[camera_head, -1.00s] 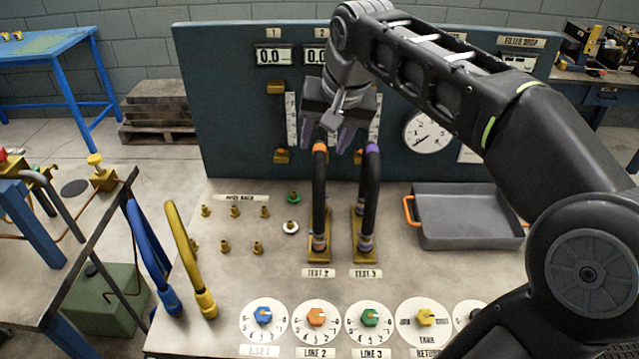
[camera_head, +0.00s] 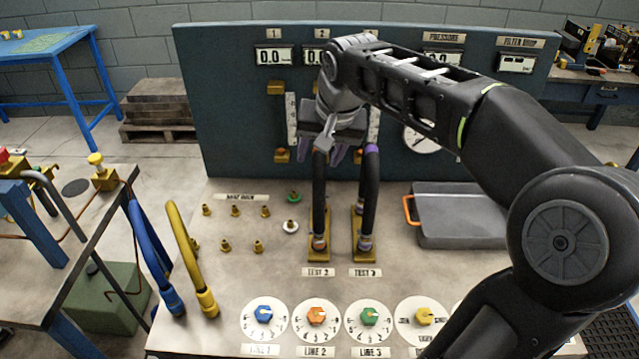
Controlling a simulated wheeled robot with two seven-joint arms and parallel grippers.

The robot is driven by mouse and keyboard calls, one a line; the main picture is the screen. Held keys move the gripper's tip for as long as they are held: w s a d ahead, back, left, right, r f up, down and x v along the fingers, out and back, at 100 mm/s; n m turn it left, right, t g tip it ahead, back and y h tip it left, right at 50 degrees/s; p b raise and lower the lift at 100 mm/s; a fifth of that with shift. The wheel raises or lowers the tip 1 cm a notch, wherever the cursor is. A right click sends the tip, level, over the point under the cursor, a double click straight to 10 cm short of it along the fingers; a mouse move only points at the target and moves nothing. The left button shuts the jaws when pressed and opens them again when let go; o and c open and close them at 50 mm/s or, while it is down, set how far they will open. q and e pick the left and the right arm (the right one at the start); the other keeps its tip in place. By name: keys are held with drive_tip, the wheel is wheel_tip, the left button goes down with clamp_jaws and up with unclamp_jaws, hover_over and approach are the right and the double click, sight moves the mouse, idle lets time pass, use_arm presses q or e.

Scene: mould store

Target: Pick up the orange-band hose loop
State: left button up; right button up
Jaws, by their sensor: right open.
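The orange-band hose loop (camera_head: 319,200) is a black hose standing upright in a brass base above the "TEST 2" label. A similar black loop with a purple band (camera_head: 370,195) stands close to the right, above the "TEST 3" label. My left gripper is not in view.
A grey tray (camera_head: 462,240) with an orange handle lies at the right. A blue hose (camera_head: 150,255) and a yellow hose (camera_head: 186,250) stand at the left. Several brass fittings sit left of the loops. Dials (camera_head: 316,317) line the front. A blue-green panel (camera_head: 230,110) rises behind.

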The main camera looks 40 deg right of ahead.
drive_tip(key=shift+c, duration=0.4)
clamp_jaws()
idle(0.4)
